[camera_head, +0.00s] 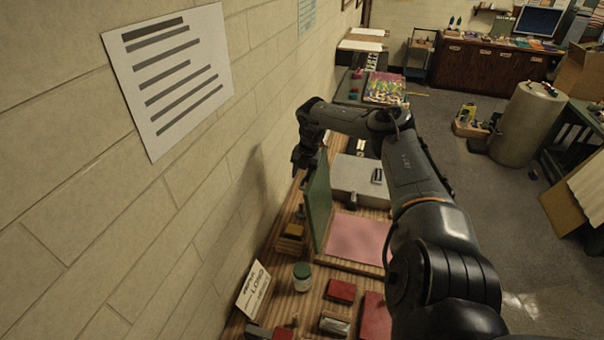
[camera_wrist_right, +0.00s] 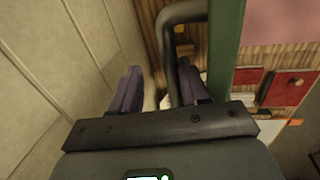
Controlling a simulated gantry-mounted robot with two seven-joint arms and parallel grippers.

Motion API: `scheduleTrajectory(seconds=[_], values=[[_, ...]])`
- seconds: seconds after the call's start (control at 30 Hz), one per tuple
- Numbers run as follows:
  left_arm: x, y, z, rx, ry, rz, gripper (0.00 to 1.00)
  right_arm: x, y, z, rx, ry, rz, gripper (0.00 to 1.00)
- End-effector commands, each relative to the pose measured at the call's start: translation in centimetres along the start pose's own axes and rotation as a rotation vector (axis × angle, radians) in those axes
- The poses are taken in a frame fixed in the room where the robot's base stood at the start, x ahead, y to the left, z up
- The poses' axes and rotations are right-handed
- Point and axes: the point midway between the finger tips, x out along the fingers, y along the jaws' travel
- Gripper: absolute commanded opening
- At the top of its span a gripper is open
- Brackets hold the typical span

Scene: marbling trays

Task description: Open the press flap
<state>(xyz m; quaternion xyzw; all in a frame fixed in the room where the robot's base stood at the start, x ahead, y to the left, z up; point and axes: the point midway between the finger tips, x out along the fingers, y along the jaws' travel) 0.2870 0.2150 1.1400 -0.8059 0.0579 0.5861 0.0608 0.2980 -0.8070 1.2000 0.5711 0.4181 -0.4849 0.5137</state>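The press flap (camera_head: 319,202) is a green panel standing roughly upright on the bench beside a pink press bed (camera_head: 358,238). In the right wrist view the flap (camera_wrist_right: 225,45) shows edge-on, with a dark bent-bar handle (camera_wrist_right: 171,48) on its wall side. My right gripper (camera_head: 303,158) is on that wall side of the flap, near its top far end. Its fingers (camera_wrist_right: 158,90) are apart. The handle's bar runs down between them, close to the right finger; contact is unclear. My left gripper is not in view.
The block wall (camera_head: 215,180) is close on the left. A grey box (camera_head: 355,180) sits beyond the bed. A green jar (camera_head: 302,277), a sign card (camera_head: 254,289) and red blocks (camera_head: 341,291) stand on the near bench. Open floor (camera_head: 510,210) lies to the right.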

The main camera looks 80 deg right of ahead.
Motion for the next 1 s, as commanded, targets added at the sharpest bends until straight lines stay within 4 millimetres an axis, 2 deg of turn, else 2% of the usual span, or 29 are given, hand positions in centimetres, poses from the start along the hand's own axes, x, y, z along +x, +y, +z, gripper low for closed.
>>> scheduleTrajectory(seconds=[0.03, 0.17, 0.5, 0.7, 1.0], values=[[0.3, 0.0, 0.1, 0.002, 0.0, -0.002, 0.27, 0.8, 0.3, 0.0, -0.001, -0.001, 0.018, 0.42], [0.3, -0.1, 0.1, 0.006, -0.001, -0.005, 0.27, -0.4, 0.3, 0.1, -0.003, -0.003, 0.016, 0.42], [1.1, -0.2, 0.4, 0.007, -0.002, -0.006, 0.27, -6.8, 0.6, 0.2, -0.004, -0.006, 0.017, 0.42], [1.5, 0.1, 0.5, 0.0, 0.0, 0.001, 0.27, -9.5, 0.3, 0.2, -0.003, -0.004, 0.007, 0.42], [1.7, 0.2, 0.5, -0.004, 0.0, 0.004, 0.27, -11.0, 0.2, 0.2, -0.002, -0.002, 0.002, 0.42]])
